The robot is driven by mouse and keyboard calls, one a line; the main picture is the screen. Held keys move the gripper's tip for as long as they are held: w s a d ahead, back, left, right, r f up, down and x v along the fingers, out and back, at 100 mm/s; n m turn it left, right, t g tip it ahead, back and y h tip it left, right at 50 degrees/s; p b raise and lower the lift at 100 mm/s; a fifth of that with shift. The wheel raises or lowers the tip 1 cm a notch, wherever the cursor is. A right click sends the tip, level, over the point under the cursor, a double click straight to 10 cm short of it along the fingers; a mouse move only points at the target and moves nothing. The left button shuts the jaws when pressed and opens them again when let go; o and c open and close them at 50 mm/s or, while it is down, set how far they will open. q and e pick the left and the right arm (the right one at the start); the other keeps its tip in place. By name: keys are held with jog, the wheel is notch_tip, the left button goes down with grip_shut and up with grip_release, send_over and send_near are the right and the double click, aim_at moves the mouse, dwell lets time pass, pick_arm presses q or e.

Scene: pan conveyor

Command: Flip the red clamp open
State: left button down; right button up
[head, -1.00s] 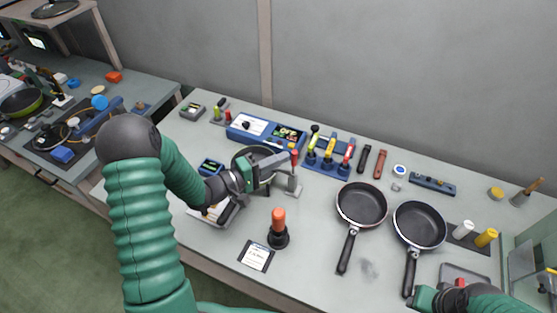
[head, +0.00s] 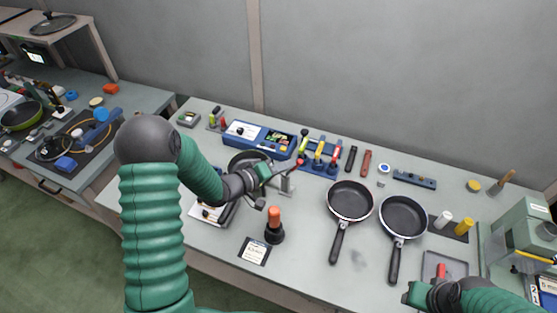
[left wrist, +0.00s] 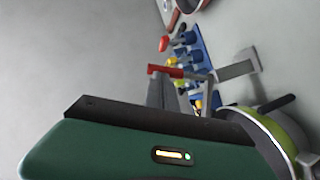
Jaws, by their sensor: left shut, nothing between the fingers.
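The red clamp shows as a small red handle (head: 301,159) above a grey stand (head: 287,184), beside a dark pan (head: 236,163). In the left wrist view the red handle (left wrist: 166,71) lies across the tips of my grey fingers, with a grey bracket (left wrist: 238,70) to its right. My left gripper (head: 287,168) is shut and empty, its tips close to the red handle. I cannot tell whether they touch it. The gripper partly hides the clamp. My right gripper (head: 409,293) is low at the right, and its fingers are not clear.
A blue rack of screwdrivers (head: 321,168) stands just behind the clamp. An orange-handled tool (head: 274,222) stands upright in front. Two black pans (head: 350,200) lie to the right. A grey tray (head: 457,264) is near my right gripper. Bare table lies at the front centre.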

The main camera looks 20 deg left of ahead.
pick_arm(q)
jog(key=d+m+y, duration=0.1)
jog(key=d+f+m+y, duration=0.1)
jog(key=d, duration=0.1)
jog(key=d+f+m+g+y, duration=0.1)
jog(key=shift+w+d, duration=0.25)
jog(key=shift+d, duration=0.05)
jog(key=shift+f, duration=0.1)
dwell(0.4)
jog(key=shift+s, duration=0.1)
